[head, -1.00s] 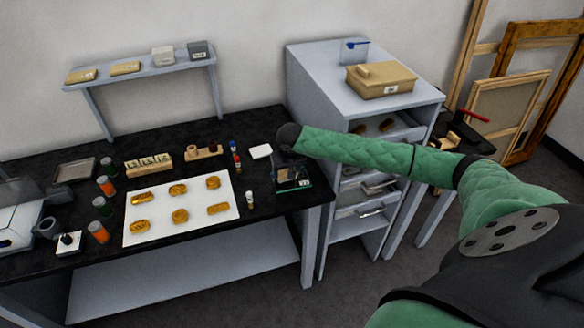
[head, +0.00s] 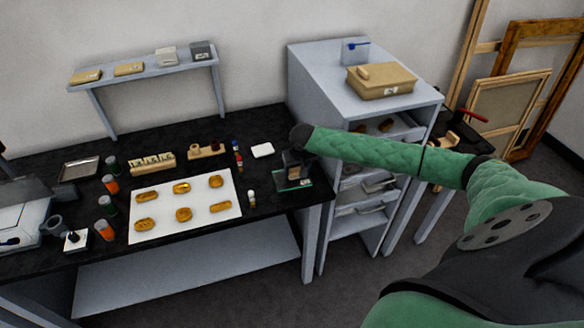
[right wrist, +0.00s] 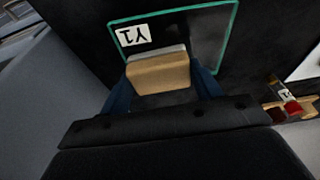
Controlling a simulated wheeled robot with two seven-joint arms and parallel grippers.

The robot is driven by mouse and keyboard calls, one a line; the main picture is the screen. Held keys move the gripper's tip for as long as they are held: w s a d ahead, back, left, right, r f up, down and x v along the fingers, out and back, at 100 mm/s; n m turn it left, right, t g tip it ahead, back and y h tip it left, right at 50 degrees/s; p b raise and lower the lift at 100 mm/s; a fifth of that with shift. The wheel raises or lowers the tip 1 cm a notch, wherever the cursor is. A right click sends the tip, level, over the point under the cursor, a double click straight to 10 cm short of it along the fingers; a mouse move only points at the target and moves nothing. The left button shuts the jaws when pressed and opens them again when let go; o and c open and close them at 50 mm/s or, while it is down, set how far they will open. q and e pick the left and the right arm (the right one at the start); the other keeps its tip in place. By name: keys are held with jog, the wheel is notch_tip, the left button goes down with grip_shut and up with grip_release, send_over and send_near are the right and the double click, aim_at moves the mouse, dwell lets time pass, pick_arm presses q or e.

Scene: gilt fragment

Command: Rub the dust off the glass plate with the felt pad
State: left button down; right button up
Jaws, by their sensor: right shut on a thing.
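The glass plate (head: 302,184) is a clear square with green edges near the right end of the black bench. In the right wrist view, the plate (right wrist: 208,42) carries a white label reading Y1. My right gripper (head: 292,166) is over the plate. In the right wrist view, its blue fingers (right wrist: 160,85) are shut on the sides of the felt pad (right wrist: 158,75), a tan block with a pale grey layer. The pad is over the plate's near part and seems to touch it. I cannot make out dust on the glass. My left gripper is not in view.
A white sheet (head: 164,211) with several gilt pieces lies left of the plate. A small white-capped bottle (head: 251,198) stands close to the plate's left. A white block (head: 262,150) lies behind. A grey drawer cabinet (head: 318,75) stands to the right.

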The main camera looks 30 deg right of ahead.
jog(key=shift+d, duration=0.1)
notch_tip(320, 180, up, 4)
jog(key=p, duration=0.4)
jog(key=shift+r, duration=0.15)
jog(key=shift+r+p, duration=0.4)
jog(key=shift+r, duration=0.4)
jog(key=shift+r, duration=0.15)
jog(key=shift+r, duration=1.4)
